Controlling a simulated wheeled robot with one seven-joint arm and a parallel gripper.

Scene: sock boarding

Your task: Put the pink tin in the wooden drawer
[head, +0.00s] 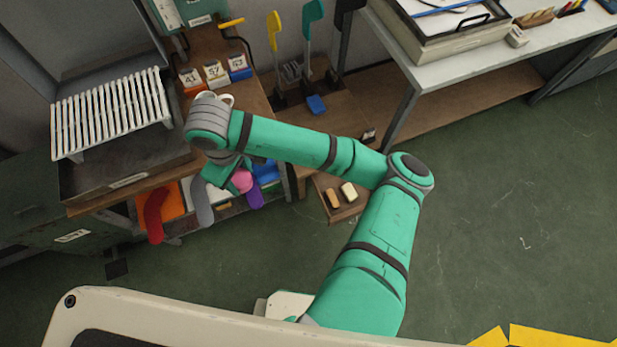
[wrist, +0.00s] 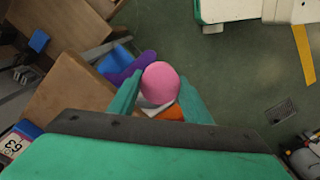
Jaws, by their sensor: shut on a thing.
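The pink tin (head: 242,181) is held by my gripper (head: 236,180), in front of the wooden workbench at the left in the head view. In the wrist view the round pink tin (wrist: 159,82) sits between the two green fingers of my gripper (wrist: 158,97), which are shut on it. The wooden drawer (head: 346,209) is low, right of the tin, open at the top, with a tan block (head: 332,198) and a cream block (head: 349,191) inside. Part of the drawer is hidden behind my arm.
Socks in red (head: 154,215), grey (head: 201,203) and purple (head: 254,195) hang at the bench front. A white ribbed rack (head: 110,112) and numbered blocks (head: 215,73) stand on the bench. A white table (head: 455,55) is at upper right. Green floor (head: 500,200) at right is clear.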

